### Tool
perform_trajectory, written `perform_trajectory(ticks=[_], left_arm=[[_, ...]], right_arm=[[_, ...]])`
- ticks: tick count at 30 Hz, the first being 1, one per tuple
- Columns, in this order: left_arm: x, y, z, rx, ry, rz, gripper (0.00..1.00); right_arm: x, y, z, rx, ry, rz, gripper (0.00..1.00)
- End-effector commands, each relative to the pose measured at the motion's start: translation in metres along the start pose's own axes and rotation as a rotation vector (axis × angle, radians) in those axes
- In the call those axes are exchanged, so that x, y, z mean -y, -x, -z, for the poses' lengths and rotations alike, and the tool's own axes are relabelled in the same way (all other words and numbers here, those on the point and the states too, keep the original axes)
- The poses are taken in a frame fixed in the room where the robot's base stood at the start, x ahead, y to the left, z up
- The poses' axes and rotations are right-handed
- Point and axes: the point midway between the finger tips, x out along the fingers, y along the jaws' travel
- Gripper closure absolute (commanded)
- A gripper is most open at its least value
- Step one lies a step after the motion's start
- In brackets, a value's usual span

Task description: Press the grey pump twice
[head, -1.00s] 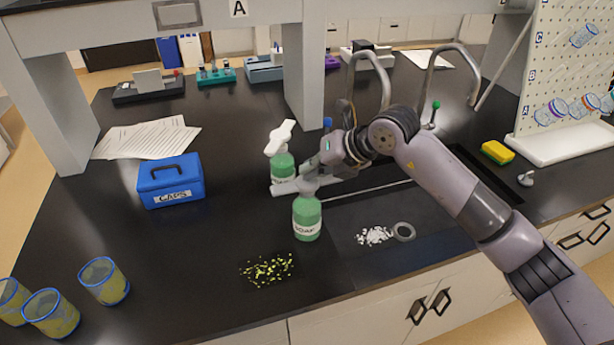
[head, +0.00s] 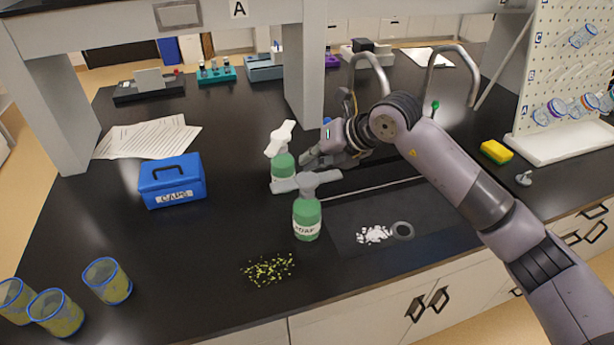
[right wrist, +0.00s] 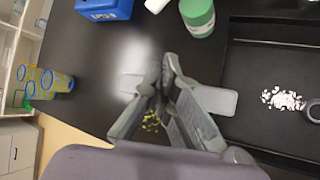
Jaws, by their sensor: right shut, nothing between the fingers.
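The grey pump (head: 307,181) tops a green soap bottle (head: 307,218) standing upright on the black bench. Its broad grey head also shows in the right wrist view (right wrist: 216,99), behind my fingers. My right gripper (head: 306,159) is shut and empty, just above the pump head; a small gap seems to lie between them. In the right wrist view the closed fingers (right wrist: 166,75) overlap the pump head and hide its middle. A second green bottle with a white pump (head: 280,139) stands just behind and left; its green body shows in the right wrist view (right wrist: 198,17). My left gripper is not in view.
A blue caps box (head: 171,182) sits to the left. Yellow-green bits (head: 267,269) lie in front of the soap bottle. White pieces (head: 374,234) and a grey ring (head: 403,231) lie to its right. A shelf post (head: 305,75) stands behind.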

Motion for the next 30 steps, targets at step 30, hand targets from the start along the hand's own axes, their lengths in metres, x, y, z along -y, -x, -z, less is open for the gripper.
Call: perform_trajectory(ticks=[30], left_arm=[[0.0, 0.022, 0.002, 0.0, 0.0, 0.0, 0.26]], right_arm=[[-0.023, 0.031, -0.023, 0.001, 0.0, 0.0, 1.0]])
